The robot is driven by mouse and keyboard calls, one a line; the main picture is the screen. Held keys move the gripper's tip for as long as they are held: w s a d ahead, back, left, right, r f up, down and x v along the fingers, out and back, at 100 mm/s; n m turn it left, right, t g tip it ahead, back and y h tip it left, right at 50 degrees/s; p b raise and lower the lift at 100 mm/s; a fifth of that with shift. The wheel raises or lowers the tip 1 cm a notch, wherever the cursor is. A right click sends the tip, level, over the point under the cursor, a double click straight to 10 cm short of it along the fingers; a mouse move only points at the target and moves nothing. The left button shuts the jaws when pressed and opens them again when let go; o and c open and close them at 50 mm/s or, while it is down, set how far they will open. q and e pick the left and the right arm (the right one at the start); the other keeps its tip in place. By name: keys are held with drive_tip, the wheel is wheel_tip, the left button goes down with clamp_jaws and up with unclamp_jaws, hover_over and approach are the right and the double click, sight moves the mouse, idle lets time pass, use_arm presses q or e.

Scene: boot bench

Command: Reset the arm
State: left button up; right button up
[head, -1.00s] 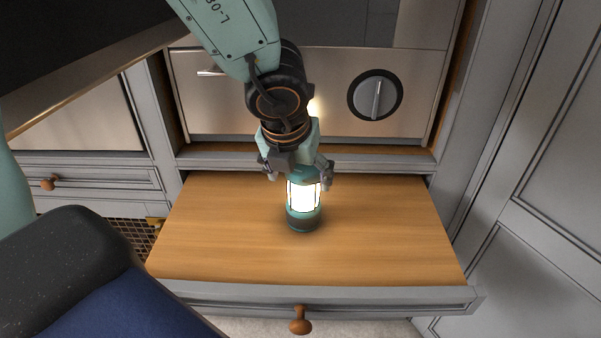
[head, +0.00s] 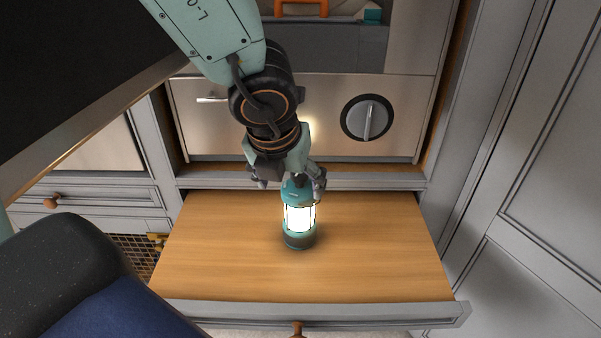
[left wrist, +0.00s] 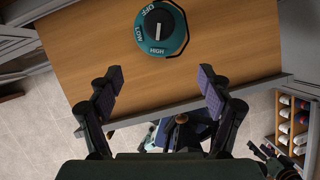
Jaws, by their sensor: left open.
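My left gripper (head: 291,184) is open at the top of a lit teal lantern (head: 299,218) in the head view. The lantern stands upright on the wooden surface of a pulled-out drawer (head: 215,240). In the left wrist view the open, empty fingers (left wrist: 162,90) show with a gap between them. The lantern's top (left wrist: 161,28), with a knob marked OFF, LOW and HIGH, lies beyond the fingertips there, clear of both.
A steel front with a round dial (head: 367,118) and a handle stands behind the drawer. Grey cabinet doors (head: 540,200) rise at the right. The drawer is clear around the lantern.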

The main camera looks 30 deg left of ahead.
sight(298, 211)
use_arm(q)
drive_tip(key=b+x, duration=0.8)
drive_tip(key=x, duration=0.4)
drive_tip(key=shift+b, duration=0.4)
drive_tip(key=shift+r+p, duration=0.45)
drive_tip(key=shift+f, duration=0.1)
